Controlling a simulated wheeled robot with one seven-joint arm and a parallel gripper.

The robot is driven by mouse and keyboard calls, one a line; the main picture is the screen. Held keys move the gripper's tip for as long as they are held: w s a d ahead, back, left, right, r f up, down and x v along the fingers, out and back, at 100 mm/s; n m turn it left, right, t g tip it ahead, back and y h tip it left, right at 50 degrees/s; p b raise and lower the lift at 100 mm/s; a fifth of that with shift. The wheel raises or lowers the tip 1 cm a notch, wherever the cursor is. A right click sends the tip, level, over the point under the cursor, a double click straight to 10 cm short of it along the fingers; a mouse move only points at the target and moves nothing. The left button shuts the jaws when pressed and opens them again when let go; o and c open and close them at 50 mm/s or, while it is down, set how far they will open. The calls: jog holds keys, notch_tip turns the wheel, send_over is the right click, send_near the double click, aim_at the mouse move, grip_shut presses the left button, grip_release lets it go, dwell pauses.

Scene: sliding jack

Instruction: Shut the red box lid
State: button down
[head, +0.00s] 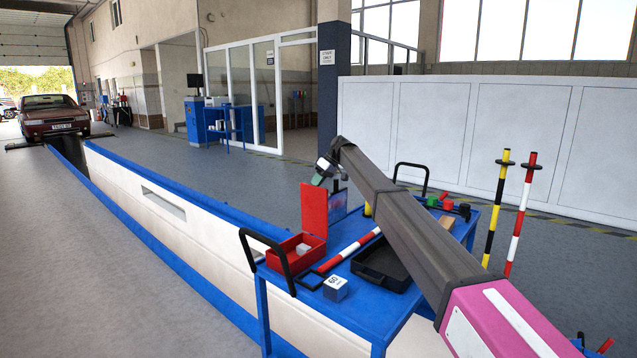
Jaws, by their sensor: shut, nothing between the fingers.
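The red box (277,264) sits at the left end of a blue cart top, beside the cart's black handle. Its red lid (314,208) stands open, roughly upright at the box's far side. A pale grey block (303,249) lies inside the box. My gripper (319,181) is shut and empty, at about the height of the lid's top edge and just above or behind it. I cannot tell whether it touches the lid. My arm reaches over the cart from the lower right and hides part of the cart top.
The blue cart (362,306) also holds a black tray (383,268), a red-and-white bar (349,251), a black square frame (311,281) and a blue-and-white cube (335,288). Black handles (264,240) rise at its ends. Two striped posts (496,205) stand to the right.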

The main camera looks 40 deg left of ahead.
jog(key=s+f+n+t, duration=0.1)
jog(key=s+t, duration=0.2)
jog(key=s, duration=0.4)
jog(key=s+f+t, duration=0.2)
jog(key=s+t, duration=0.1)
jog(key=s, duration=0.3)
jog(key=s+f+n+t, duration=0.1)
jog(key=s+f+t, duration=0.4)
jog(key=s+f, duration=0.4)
jog(key=shift+s+f, duration=0.35)
jog(key=shift+s, duration=0.2)
